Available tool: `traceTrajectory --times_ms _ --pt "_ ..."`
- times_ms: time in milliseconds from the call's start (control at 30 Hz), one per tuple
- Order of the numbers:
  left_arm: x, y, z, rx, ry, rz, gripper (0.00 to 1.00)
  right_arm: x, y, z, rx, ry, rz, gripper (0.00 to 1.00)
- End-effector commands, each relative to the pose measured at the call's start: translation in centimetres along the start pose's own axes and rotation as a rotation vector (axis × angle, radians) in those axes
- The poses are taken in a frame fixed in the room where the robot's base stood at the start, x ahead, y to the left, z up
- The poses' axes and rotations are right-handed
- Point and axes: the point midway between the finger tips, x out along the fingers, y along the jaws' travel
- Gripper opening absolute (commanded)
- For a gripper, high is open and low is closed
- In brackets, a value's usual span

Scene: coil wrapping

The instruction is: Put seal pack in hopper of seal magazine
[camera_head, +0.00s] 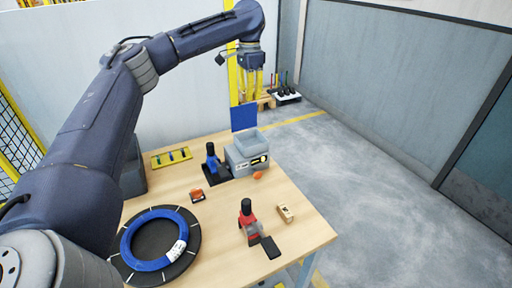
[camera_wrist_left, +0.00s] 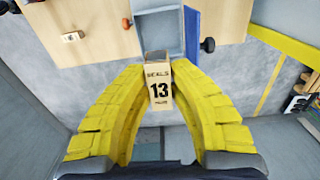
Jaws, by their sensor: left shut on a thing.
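The seal pack (camera_wrist_left: 159,85) is a tan box marked "SEALS 13" in the left wrist view, held between the yellow fingers of my left gripper (camera_wrist_left: 160,72). In the head view, my left gripper (camera_head: 252,92) is above and behind the seal magazine; I cannot clearly make out the pack there. The seal magazine (camera_head: 238,163) is a grey unit on the table, with an open-topped grey hopper (camera_head: 250,146) and a raised blue lid (camera_head: 243,117). In the wrist view, the hopper (camera_wrist_left: 160,32) is just beyond the pack, with the lid (camera_wrist_left: 191,35) to its right. My right gripper is out of view.
A blue-handled tool (camera_head: 212,160) stands left of the magazine. A red tool (camera_head: 247,214), wooden block (camera_head: 285,213) and black coil with a blue ring (camera_head: 155,240) are nearer. A yellow rack (camera_head: 172,157) is at the back left. The table's (camera_head: 312,228) right edge is clear.

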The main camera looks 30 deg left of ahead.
Motion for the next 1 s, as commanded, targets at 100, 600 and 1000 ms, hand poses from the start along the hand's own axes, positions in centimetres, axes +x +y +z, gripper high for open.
traceTrajectory --times_ms 100,600,1000 --pt "0.5 0.0 0.0 -0.031 -0.001 0.001 0.00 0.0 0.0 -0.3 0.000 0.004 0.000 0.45" --pt "10.6 0.1 0.1 -0.041 -0.003 0.002 0.00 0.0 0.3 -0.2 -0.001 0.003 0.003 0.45" --pt "15.5 0.0 0.0 -0.041 0.001 0.000 0.00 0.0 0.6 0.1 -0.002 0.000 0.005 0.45"
